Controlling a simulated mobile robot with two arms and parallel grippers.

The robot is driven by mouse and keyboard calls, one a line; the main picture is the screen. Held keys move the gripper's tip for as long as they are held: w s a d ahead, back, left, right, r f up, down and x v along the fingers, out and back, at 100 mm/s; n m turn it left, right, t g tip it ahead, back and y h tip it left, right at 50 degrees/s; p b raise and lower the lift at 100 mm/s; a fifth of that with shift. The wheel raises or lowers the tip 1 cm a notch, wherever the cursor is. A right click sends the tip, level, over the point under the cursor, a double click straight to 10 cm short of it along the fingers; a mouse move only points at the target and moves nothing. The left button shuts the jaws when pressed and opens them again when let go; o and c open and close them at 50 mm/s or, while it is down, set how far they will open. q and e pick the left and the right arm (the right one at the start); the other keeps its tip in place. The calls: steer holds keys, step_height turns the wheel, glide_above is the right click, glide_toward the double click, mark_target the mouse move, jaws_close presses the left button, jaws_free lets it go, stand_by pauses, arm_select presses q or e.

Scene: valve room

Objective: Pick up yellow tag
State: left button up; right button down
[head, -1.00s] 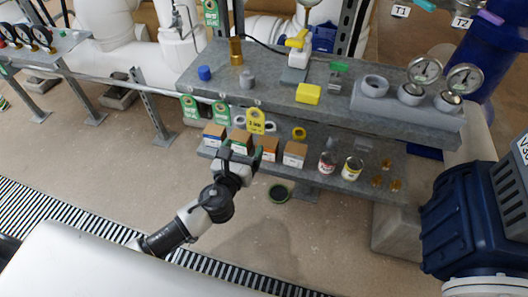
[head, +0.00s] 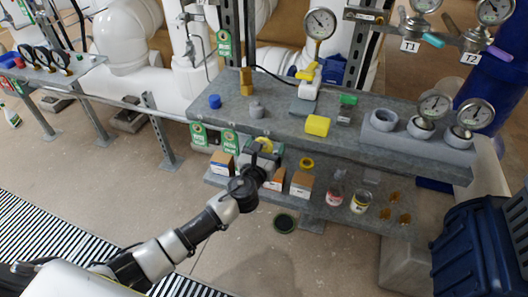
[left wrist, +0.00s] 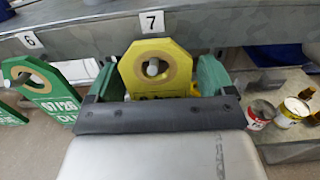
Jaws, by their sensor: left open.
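The yellow tag (left wrist: 143,55) hangs from a peg on the shelf edge under the label 7 in the left wrist view. It has a large hole with a brown ring, and the peg end shows through it. My left gripper (left wrist: 156,82) is open, with one green finger on each side of the tag. The tag's lower part is hidden behind the gripper. In the head view my left gripper (head: 264,152) is at the shelf's front edge and covers most of the yellow tag (head: 266,143). My right gripper is not in view.
Green tags (left wrist: 42,85) hang to the left of the yellow one. Small boxes (head: 301,184) and cans (head: 360,201) stand on the lower shelf. The upper shelf (head: 285,124) holds a yellow block (head: 317,125), a blue cap (head: 214,101) and gauges (head: 434,106).

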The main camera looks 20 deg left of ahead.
arm_select(q)
steer(key=c, duration=0.9)
steer(key=shift+o, duration=0.2)
steer(key=shift+r, duration=0.15)
steer(key=shift+r, duration=0.35)
steer(key=s, duration=1.8)
steer(key=shift+a+f, duration=0.15)
steer(key=shift+a, duration=0.15)
